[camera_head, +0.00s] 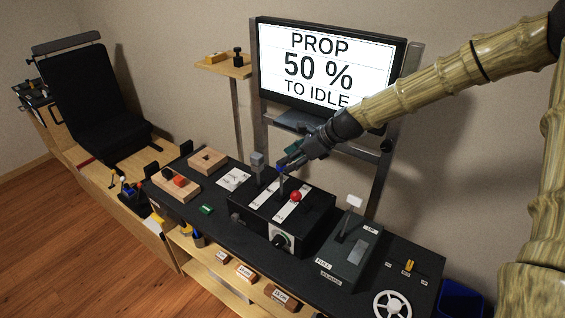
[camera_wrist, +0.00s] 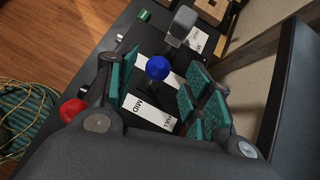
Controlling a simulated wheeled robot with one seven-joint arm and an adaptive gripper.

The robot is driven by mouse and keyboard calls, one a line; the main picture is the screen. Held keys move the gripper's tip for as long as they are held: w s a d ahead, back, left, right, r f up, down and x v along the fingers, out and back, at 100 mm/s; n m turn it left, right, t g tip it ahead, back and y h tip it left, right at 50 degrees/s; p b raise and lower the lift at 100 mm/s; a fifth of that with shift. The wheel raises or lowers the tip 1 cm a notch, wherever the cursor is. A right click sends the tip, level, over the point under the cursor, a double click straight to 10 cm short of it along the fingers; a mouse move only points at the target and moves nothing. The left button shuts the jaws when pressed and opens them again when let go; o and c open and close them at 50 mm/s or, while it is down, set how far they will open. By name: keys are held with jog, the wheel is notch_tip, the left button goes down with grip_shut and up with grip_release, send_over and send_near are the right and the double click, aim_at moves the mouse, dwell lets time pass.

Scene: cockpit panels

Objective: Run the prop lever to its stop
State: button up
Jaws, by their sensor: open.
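The prop lever with a blue knob (camera_wrist: 158,67) stands on the black lever box (camera_head: 315,222), beside white label strips. In the wrist view the blue knob is between the teal pads of my open gripper (camera_wrist: 157,84), with a gap visible on both sides. In the head view my gripper (camera_head: 288,162) is over the box and mostly hides the blue knob. A lever with a grey block handle (camera_wrist: 183,27) is on one side, and a lever with a red knob (camera_head: 296,196) on the other. The monitor (camera_head: 325,63) reads "PROP 50 % TO IDLE".
A grey flap unit (camera_head: 344,255) with an upright lever stands to the right of the box. Wooden blocks (camera_head: 208,160) lie to its left. The red knob (camera_wrist: 73,109) is close to my left finger in the wrist view. The monitor stand is behind.

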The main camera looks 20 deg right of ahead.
aim_at(281, 180)
jog(key=shift+p+x, duration=0.45)
jog(key=shift+x, duration=1.5)
grip_shut()
